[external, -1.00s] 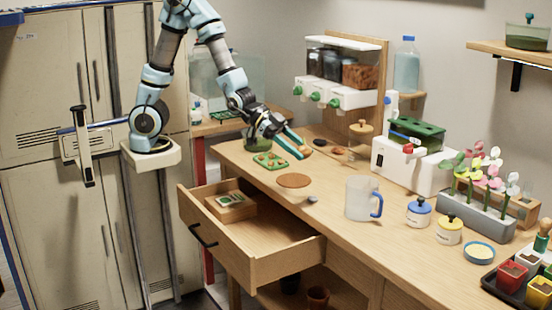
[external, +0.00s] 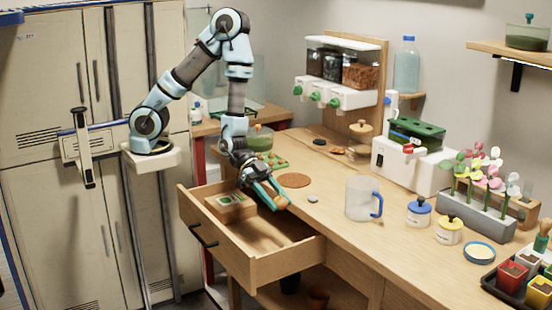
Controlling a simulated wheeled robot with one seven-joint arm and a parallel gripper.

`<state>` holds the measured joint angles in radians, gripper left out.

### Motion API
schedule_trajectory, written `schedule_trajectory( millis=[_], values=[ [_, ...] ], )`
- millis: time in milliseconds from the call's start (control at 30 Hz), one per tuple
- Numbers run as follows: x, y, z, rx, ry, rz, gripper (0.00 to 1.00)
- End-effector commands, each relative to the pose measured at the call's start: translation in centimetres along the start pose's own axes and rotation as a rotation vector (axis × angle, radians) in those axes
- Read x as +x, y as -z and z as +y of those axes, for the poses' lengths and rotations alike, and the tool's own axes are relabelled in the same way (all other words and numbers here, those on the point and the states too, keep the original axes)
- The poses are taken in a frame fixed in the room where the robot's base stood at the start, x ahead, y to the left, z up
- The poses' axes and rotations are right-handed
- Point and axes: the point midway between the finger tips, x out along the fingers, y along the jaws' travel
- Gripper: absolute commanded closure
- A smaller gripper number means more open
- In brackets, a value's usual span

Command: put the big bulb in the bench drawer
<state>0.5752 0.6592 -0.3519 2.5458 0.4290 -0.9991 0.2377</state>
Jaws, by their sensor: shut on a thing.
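My gripper (external: 276,197) points down and to the right, its teal fingers shut on a tan-brown bulb (external: 282,204). The bulb is small in view and partly covered by the fingers. It is held above the open bench drawer (external: 284,263), near the drawer's inner side by the bench edge. The drawer is pulled well out.
On the bench (external: 335,226) lie a round brown mat (external: 294,180) and a small grey stone-like thing (external: 312,198). A clear jug (external: 358,198) with a blue handle stands to the right. A green tray (external: 280,160) and a green-filled jar (external: 260,138) stand behind my gripper.

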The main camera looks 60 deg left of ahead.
Motion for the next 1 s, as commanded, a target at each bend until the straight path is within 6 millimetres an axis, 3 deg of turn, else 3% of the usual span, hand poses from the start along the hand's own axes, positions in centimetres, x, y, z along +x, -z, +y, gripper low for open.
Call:
schedule_trajectory(
  millis=[33, 200, 800, 1000],
  values=[
    [0.7, -1.4, 0.1, -0.006, -0.003, -0.006, 1.0],
    [2.3, -4.3, 0.1, -0.003, -0.001, -0.003, 1.0],
    [5.7, -10.5, 0.1, -0.002, 0.0, -0.001, 1.0],
    [6.3, -11.6, 0.0, 0.0, 0.001, 0.0, 1.0]
  ],
)
